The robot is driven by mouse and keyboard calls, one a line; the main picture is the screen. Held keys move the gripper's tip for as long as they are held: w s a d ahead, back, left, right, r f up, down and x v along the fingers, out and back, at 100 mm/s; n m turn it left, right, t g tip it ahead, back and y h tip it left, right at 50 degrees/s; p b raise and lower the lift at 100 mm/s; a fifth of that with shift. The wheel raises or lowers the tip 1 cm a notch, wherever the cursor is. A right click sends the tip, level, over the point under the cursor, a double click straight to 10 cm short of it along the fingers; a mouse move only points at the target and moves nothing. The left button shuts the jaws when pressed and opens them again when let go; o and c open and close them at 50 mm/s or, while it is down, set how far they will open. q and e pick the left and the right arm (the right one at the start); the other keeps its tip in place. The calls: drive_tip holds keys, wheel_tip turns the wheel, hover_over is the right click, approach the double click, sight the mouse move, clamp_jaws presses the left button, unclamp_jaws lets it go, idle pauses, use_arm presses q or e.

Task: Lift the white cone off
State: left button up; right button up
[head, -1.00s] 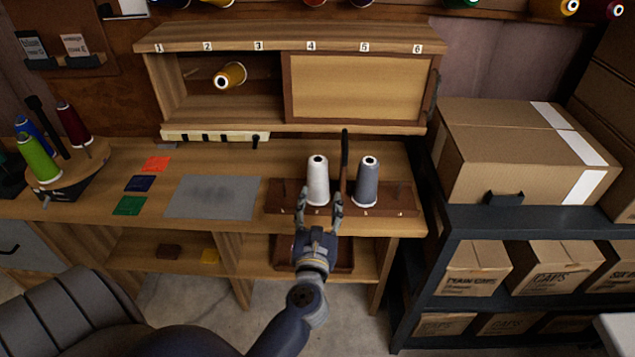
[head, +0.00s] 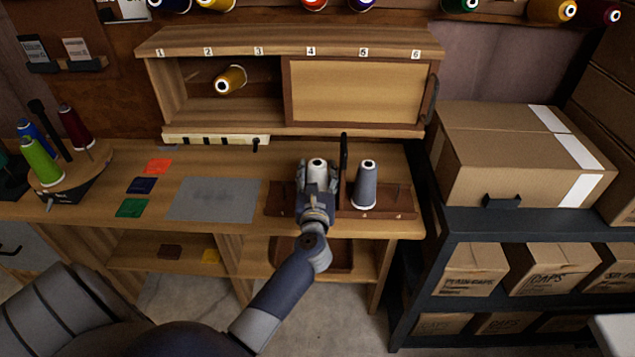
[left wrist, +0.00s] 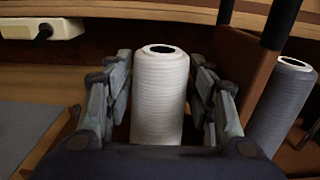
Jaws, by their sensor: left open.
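The white cone (head: 317,172) stands upright on the brown peg rack (head: 387,211) on the bench. My left gripper (head: 317,180) is at the cone from the front, and hides its lower part in the head view. In the left wrist view the white cone (left wrist: 160,95) stands between the two open fingers of my left gripper (left wrist: 160,100), with a narrow gap on each side near the top. A grey cone (head: 366,184) stands on the rack just right of it, and also shows in the left wrist view (left wrist: 281,102). My right gripper is not in view.
A dark upright divider (head: 344,165) stands between the two cones. The shelf cabinet (head: 290,40) is behind, with a yellow spool (head: 231,79) inside. A grey mat (head: 213,199) lies left of the rack. Boxes (head: 520,155) fill the shelving at right.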

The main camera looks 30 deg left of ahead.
use_arm(q)
drive_tip(key=shift+c, duration=0.6)
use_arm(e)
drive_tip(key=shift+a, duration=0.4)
use_arm(q)
drive_tip(key=c, duration=0.8)
drive_tip(key=shift+r, duration=0.1)
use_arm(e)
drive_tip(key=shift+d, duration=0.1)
use_arm(q)
drive_tip(key=shift+r, duration=0.1)
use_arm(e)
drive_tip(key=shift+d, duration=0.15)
use_arm(q)
drive_tip(key=shift+r, duration=0.25)
wheel_tip(320, 180, up, 17)
drive_tip(key=p, duration=0.4)
drive_tip(key=shift+r, duration=0.15)
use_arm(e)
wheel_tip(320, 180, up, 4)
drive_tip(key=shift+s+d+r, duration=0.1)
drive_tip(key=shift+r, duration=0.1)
